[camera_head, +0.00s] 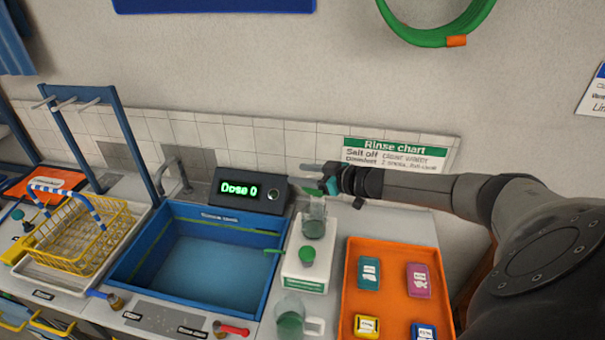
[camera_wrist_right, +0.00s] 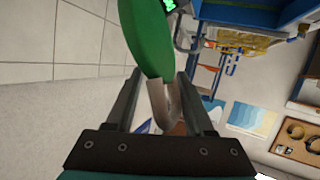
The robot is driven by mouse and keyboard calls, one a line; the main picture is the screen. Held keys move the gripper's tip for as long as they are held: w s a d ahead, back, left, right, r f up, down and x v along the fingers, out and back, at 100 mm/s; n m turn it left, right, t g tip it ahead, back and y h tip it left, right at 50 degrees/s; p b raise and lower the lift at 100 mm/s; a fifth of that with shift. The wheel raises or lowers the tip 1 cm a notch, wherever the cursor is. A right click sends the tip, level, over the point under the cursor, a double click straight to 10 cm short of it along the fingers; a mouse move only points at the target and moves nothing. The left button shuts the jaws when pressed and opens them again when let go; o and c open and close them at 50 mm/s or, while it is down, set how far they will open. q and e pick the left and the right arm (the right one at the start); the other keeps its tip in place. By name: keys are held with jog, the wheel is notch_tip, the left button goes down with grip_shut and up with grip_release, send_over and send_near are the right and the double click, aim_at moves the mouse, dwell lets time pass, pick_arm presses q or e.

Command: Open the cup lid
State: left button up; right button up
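A clear cup (camera_head: 314,226) stands on a white stand near the back, right of the blue sink. A green lid (camera_head: 331,187) shows at its top, partly hidden by my right gripper (camera_head: 322,182). In the right wrist view the lid (camera_wrist_right: 148,38) is a large green disc seen at a slant. Its grey U-shaped tab (camera_wrist_right: 165,102) lies between the two fingers of my right gripper (camera_wrist_right: 160,76). The fingers are apart, with a visible gap beside the tab. I cannot tell whether the lid is raised. My left gripper is not in view.
A green knob (camera_head: 307,256) sits on the stand in front of the cup. A clear mug (camera_head: 290,321) stands nearer. An orange tray (camera_head: 394,292) with several packets lies right. The blue sink (camera_head: 205,255) and dose display (camera_head: 249,191) are left. The wall is close behind.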

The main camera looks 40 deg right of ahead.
jog(key=shift+a+r, duration=0.15)
jog(key=shift+r, duration=0.05)
jog(key=shift+s+d, duration=0.2)
jog(key=p+v, duration=0.5)
jog(key=v, duration=0.9)
jog(key=shift+s, duration=0.45)
jog(key=shift+a, duration=0.1)
dwell(0.5)
